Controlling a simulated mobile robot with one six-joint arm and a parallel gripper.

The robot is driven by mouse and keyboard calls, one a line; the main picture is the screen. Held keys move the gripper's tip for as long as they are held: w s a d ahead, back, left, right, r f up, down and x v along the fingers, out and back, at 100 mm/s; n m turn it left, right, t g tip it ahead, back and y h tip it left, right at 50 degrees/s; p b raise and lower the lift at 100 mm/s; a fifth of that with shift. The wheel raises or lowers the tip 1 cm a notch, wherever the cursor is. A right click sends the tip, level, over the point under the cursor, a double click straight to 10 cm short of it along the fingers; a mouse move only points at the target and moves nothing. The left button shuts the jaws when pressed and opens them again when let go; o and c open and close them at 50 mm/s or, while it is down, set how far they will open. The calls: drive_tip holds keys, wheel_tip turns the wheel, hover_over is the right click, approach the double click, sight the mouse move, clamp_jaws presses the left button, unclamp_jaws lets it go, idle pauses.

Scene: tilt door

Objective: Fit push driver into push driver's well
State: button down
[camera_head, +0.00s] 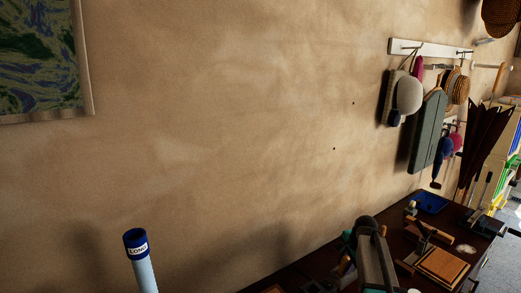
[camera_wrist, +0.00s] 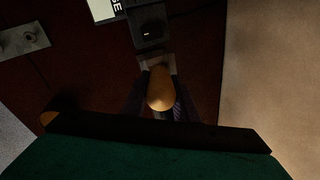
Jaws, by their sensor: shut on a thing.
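In the wrist view, my gripper (camera_wrist: 158,64) has its two dark fingers on either side of a rounded, orange-brown wooden handle (camera_wrist: 160,92), which looks like the push driver. The gripper is shut on it. The handle's rounded end faces the camera and hides the rest of the driver. A dark block (camera_wrist: 148,30) with a small lit slot lies just beyond the fingertips. I cannot tell whether it holds the well or whether the driver touches it. In the head view, I cannot make out the driver or its well.
In the wrist view, a grey metal plate (camera_wrist: 22,40) lies at the left, and a tan wall (camera_wrist: 270,60) rises at the right. In the head view, a dark bench (camera_head: 400,245) carries a wooden frame (camera_head: 440,265) and a blue tray (camera_head: 431,202). A rack (camera_head: 430,48) hangs above.

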sight(347, 256)
drive_tip(key=shift+r+p, duration=0.95)
drive_tip(key=shift+r, duration=1.05)
drive_tip(key=shift+r, duration=0.1)
drive_tip(key=r+p, duration=0.1)
drive_tip(key=p, duration=0.1)
drive_tip(key=w+r+g+p, duration=0.1)
drive_tip(key=r+p, duration=0.1)
drive_tip(key=shift+w+d, duration=0.1)
drive_tip(key=shift+w, duration=0.05)
drive_tip(key=shift+w+r+g, duration=0.15)
drive_tip(key=shift+r+g, duration=0.35)
drive_tip(key=shift+r, duration=0.15)
drive_tip(key=shift+w+r+n+g, duration=0.2)
drive_tip(key=shift+r+g, duration=0.2)
drive_tip(key=shift+r, duration=0.55)
drive_tip(key=shift+w+r+n+g, duration=0.2)
drive_tip(key=shift+r+g, duration=0.2)
drive_tip(key=shift+r, duration=0.5)
drive_tip(key=shift+f+b, duration=0.25)
drive_tip(key=shift+b, duration=0.1)
drive_tip(key=shift+f+b, duration=1.05)
drive_tip(key=shift+f, duration=1.6)
